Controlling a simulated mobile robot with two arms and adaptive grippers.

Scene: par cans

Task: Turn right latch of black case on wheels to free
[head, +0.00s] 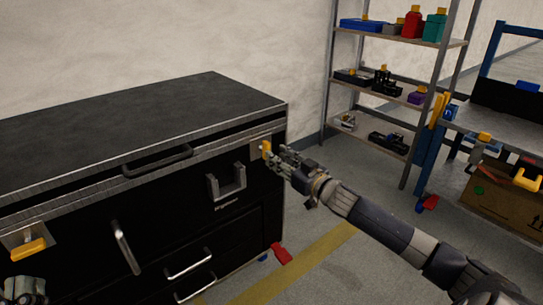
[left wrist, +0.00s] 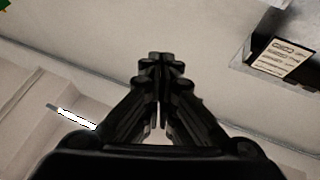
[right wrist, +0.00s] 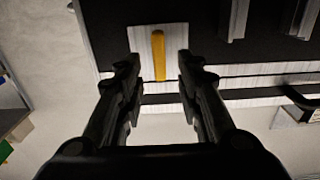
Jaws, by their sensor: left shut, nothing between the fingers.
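The black case (head: 75,235) stands at the left of the head view. Its right latch is a yellow handle (head: 266,148) on a metal plate (head: 257,146), near the front's upper right corner. In the right wrist view the latch handle (right wrist: 158,55) stands across the lid seam line, upright. My right gripper (head: 272,156) is at this latch; its open fingers (right wrist: 158,72) are on either side of the handle's line, with visible gaps. Whether they reach around it is unclear. My left gripper (head: 22,290) is shut and empty (left wrist: 160,60), below the yellow left latch (head: 30,250).
The case front has a black lid handle (head: 157,162), a U-shaped bracket (head: 227,181) and silver drawer pulls (head: 188,264). A shelf rack (head: 400,90) and a workbench (head: 490,120) stand at right. Red (head: 281,253) pieces lie on the floor. The floor between case and rack is mostly clear.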

